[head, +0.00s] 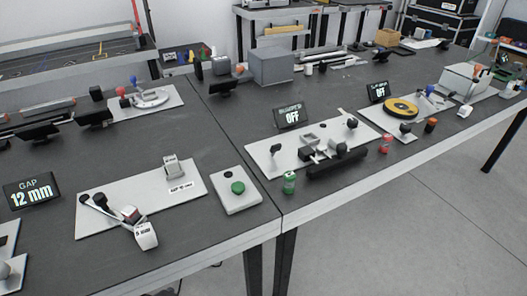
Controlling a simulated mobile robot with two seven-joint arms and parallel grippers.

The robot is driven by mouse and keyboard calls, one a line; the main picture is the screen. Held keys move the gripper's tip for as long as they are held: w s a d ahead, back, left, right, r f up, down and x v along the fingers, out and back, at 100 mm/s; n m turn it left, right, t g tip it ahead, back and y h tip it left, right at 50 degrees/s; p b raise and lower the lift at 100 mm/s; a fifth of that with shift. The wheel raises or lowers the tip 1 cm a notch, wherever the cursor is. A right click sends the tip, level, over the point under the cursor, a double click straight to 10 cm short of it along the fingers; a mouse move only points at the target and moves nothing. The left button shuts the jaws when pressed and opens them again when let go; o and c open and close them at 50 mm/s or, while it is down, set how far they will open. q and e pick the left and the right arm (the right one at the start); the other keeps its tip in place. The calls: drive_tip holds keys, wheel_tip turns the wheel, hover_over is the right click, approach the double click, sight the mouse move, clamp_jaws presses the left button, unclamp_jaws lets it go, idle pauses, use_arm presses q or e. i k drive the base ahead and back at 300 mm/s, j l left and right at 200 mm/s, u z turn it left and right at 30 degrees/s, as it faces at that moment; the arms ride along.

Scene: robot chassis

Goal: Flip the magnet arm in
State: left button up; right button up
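A white plate (95,226) lies on the dark table at the lower left. On it a thin arm (109,211) runs from a dark pivot (85,199) toward the plate's front edge. A dark block with a reddish face (131,214), perhaps the magnet, sits near the arm's outer end. A white block with small lettering (146,235) is beside it at the front edge; I cannot tell whether they are joined. A grey-white upright block (172,166) stands at the back of the plate. Neither of my grippers is in view.
A display (32,190) left of the plate reads GAP 12 mm. A green button on a white base (236,191) is to the right. Farther right, a plate of fixtures (292,159) and a yellow disc (402,107) have displays reading OFF. Bare tabletop lies behind the plate.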

sight(99, 202)
drive_tip(key=u, duration=1.3)
drive_tip(key=i+l+z, duration=0.2)
drive_tip(key=l, duration=0.1)
